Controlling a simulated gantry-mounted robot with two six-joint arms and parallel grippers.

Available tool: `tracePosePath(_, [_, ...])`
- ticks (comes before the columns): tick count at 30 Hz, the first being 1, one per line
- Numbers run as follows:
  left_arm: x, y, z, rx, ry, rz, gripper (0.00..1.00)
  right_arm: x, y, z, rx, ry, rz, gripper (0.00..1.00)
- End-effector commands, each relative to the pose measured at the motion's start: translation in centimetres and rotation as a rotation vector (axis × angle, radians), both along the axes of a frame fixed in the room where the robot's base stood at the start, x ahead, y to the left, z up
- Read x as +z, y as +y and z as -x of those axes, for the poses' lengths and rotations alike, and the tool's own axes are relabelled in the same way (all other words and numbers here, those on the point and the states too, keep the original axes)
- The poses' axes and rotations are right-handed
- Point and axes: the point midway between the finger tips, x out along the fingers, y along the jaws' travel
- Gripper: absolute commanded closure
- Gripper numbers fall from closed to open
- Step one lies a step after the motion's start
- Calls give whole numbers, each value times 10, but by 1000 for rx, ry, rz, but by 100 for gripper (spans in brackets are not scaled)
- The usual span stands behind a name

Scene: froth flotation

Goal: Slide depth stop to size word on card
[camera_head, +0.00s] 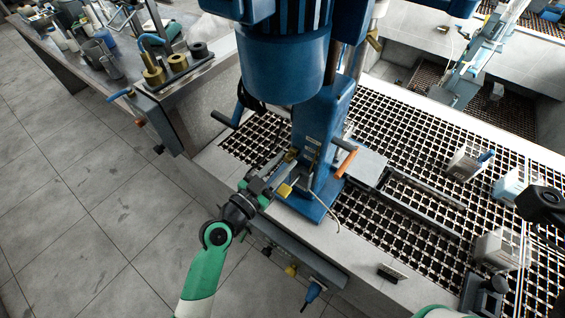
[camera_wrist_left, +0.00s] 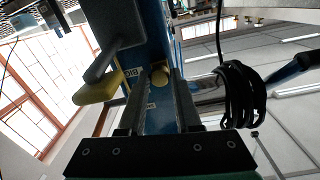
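The blue machine column (camera_head: 325,140) stands in the middle of the head view, with small pale labels on its face. My left gripper (camera_head: 284,166) is at the column's lower left side. In the left wrist view its two dark fingers (camera_wrist_left: 161,78) are apart, with a round brass-coloured knob (camera_wrist_left: 160,76) between their tips; contact is not clear. The knob may be part of the depth stop, whose body I cannot make out. A label reading "BIG" (camera_wrist_left: 131,74) shows on the blue column beside the fingers; other size words are not readable.
A yellow-ended dark handle (camera_wrist_left: 97,89) is close left of the fingers in the wrist view. A coiled black cable (camera_wrist_left: 241,94) hangs at right. An orange-handled lever (camera_head: 346,162) sticks out right of the column. White containers (camera_head: 494,247) stand on the grating (camera_head: 400,225).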

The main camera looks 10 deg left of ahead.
Motion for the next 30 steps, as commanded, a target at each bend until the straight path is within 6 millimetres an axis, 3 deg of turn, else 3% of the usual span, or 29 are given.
tracePosePath(1, [0,0,0,0,0,0,78,0,0,0,0,0,0,100])
tracePosePath(5, [0,0,0,0,0,0,100,0,0,0,0,0,0,100])
tracePosePath(30, [0,0,0,0,0,0,100,0,0,0,0,0,0,100])
